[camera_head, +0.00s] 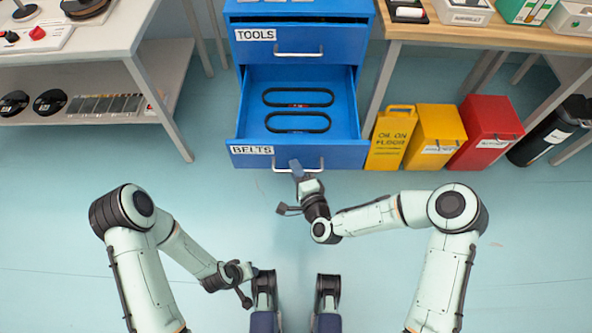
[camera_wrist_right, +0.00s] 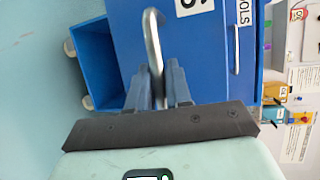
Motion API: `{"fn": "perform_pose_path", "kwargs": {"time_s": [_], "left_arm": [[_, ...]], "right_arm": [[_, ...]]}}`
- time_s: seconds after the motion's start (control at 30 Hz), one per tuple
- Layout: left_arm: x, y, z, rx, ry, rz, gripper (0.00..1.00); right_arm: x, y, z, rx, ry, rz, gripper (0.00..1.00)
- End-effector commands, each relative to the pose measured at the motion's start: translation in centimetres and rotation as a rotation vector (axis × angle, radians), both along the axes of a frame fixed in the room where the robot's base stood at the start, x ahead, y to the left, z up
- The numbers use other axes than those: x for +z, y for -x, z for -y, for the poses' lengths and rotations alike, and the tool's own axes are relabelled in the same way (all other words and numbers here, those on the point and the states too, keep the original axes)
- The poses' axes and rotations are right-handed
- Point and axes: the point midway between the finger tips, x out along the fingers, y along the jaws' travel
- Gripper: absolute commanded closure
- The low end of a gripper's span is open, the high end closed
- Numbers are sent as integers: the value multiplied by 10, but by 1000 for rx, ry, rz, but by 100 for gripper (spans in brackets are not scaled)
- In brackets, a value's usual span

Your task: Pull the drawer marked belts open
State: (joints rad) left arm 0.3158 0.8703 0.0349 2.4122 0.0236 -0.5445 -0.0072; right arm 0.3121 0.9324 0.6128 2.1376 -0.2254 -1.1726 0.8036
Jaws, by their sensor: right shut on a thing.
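The drawer marked BELTS (camera_head: 262,150) is pulled out of the blue cabinet (camera_head: 303,9), and its inside is exposed. Two black belts (camera_head: 298,97) lie flat in it. My right gripper (camera_head: 297,168) is at the drawer's front and shut on its metal handle (camera_head: 318,165). In the right wrist view the handle (camera_wrist_right: 154,50) runs between the two blue fingers of my right gripper (camera_wrist_right: 162,85). My left gripper (camera_head: 243,285) is low in the head view, away from the drawer; its fingers are too unclear to judge.
The closed TOOLS drawer (camera_head: 282,43) is above the open one. A yellow floor sign (camera_head: 391,138), a yellow bin (camera_head: 437,134) and a red bin (camera_head: 487,131) stand to the right. A shelved table (camera_head: 100,75) stands at left. Floor in front is clear.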

Motion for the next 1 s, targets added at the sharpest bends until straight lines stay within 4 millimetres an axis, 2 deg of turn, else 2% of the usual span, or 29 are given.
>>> {"fn": "perform_pose_path", "kwargs": {"time_s": [0.33,0.37,0.4,0.43,0.77,0.87,1.0], "left_arm": [[0,-1,0,0,0,1,57],[0,-1,0,0,0,1,57],[0,-1,0,0,0,1,57],[0,0,0,0,0,1,57],[1,0,0,0,0,-1,57],[3,3,1,-3,4,-6,57],[9,9,5,-11,12,-23,57]], "right_arm": [[0,-1,1,-4,1,2,100],[0,-1,2,-4,1,2,78],[0,-1,1,-4,1,2,65],[0,-1,1,-4,1,2,60],[1,2,1,-2,1,1,60],[3,10,5,-2,1,0,60],[8,34,15,-1,1,-2,60]]}}
